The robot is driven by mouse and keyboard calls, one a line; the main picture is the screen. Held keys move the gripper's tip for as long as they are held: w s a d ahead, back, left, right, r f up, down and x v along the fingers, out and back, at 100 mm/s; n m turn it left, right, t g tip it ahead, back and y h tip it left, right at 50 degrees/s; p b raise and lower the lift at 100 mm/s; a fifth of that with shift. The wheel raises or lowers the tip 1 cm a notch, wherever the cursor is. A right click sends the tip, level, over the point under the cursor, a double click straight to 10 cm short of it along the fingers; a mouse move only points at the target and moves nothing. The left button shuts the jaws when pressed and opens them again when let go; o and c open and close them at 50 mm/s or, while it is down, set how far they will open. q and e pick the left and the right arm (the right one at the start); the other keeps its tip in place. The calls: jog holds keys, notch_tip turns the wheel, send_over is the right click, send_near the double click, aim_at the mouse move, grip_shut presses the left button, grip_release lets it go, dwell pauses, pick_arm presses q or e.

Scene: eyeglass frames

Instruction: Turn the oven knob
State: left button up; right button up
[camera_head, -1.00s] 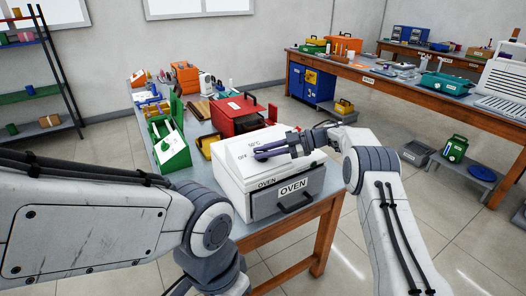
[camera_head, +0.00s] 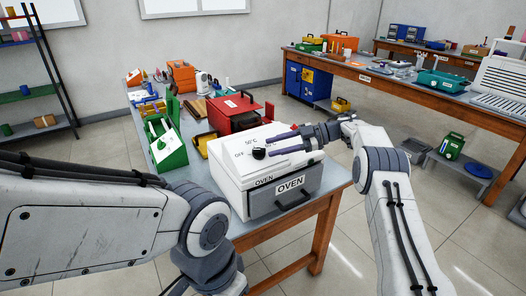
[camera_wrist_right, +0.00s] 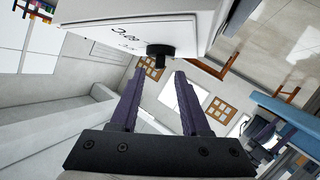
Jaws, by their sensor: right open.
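A white oven (camera_head: 232,172) with a grey front drawer labelled OVEN stands at the near end of the table. Its black knob (camera_head: 259,154) sits on the white top panel beside the markings OFF and 50°C. My right gripper (camera_head: 284,148) is open and empty, just right of the knob and apart from it. In the right wrist view the knob (camera_wrist_right: 159,54) shows beyond the two purple fingers (camera_wrist_right: 153,85), roughly in line with the gap between them. My left arm is at the lower left, but its gripper is out of view.
A red toolbox (camera_head: 234,115), a green caddy (camera_head: 168,148) and a yellow bin (camera_head: 203,143) stand behind and left of the oven on the table (camera_head: 333,176). Another long bench (camera_head: 395,82) stands at the back right. Open floor lies between them.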

jog(key=v, duration=0.5)
jog(key=shift+d, duration=0.1)
jog(key=w+a+r+m+t+h+p, duration=0.1)
jog(key=w+a+r+m+t+h, duration=0.1)
jog(key=a+r+m+t, duration=0.65)
jog(key=w+a+r+m+t+h+p, duration=0.1)
jog(key=w+a+r+m+t+h, duration=0.15)
jog(key=a+r+t, duration=0.7)
jog(key=s+d+f+m+g+h, duration=0.1)
jog(key=s+d+f+g+h, duration=0.2)
jog(key=s, duration=1.3)
jog(key=s+d+f+m+g+h+p, duration=0.1)
jog(key=s+d+f+g, duration=0.4)
jog(key=s, duration=1.2)
jog(key=s+d+f+m+g+h+p, duration=0.1)
jog(key=s+d+f+m+g+h, duration=0.2)
jog(key=s+f+g, duration=0.6)
jog(key=s+f+h, duration=0.1)
jog(key=s+h, duration=0.1)
jog(key=s, duration=0.6)
jog(key=shift+s+d, duration=0.2)
jog(key=shift+d, duration=0.2)
